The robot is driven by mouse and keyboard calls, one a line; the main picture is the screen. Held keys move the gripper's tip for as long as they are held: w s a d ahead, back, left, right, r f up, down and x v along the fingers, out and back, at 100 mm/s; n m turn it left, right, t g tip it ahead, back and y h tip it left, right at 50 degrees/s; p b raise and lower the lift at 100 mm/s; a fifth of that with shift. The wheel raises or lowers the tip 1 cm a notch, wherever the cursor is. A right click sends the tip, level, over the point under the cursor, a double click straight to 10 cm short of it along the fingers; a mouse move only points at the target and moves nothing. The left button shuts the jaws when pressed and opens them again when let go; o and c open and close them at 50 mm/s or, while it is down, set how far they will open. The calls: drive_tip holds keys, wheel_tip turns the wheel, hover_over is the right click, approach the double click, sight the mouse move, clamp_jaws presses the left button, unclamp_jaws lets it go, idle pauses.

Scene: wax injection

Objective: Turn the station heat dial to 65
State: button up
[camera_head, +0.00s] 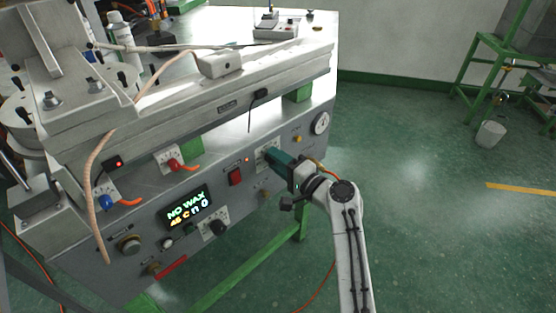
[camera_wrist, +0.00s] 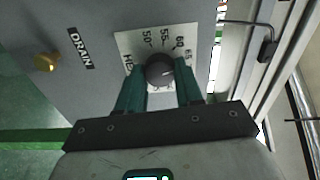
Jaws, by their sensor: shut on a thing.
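The heat dial is a dark round knob (camera_wrist: 159,68) on a white scale plate (camera_wrist: 127,41) marked 50, 55, 60 and 65, with part of a word starting "HE" at the left. My gripper (camera_wrist: 160,80) has its two green fingers on either side of the knob and is shut on it. The knob's pointer cannot be made out. In the head view my gripper (camera_head: 279,162) reaches the station front panel (camera_head: 214,172) from the right. It covers the knob there, and only part of the scale plate (camera_head: 264,154) shows.
A lit display (camera_head: 187,206) reads "NO WAX" and seemingly 45 C. A red switch (camera_head: 235,176) is left of my gripper, a round gauge (camera_head: 321,123) right. A brass knob (camera_wrist: 46,62) labelled DRAIN sits left in the wrist view. Open green floor (camera_head: 430,220) lies right.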

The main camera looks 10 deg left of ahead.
drive_tip(key=o, duration=1)
drive_tip(key=shift+o, duration=0.2)
drive_tip(key=p+v, duration=0.1)
drive_tip(key=v, duration=0.9)
drive_tip(key=shift+s+d, duration=0.2)
drive_tip(key=shift+d, duration=0.15)
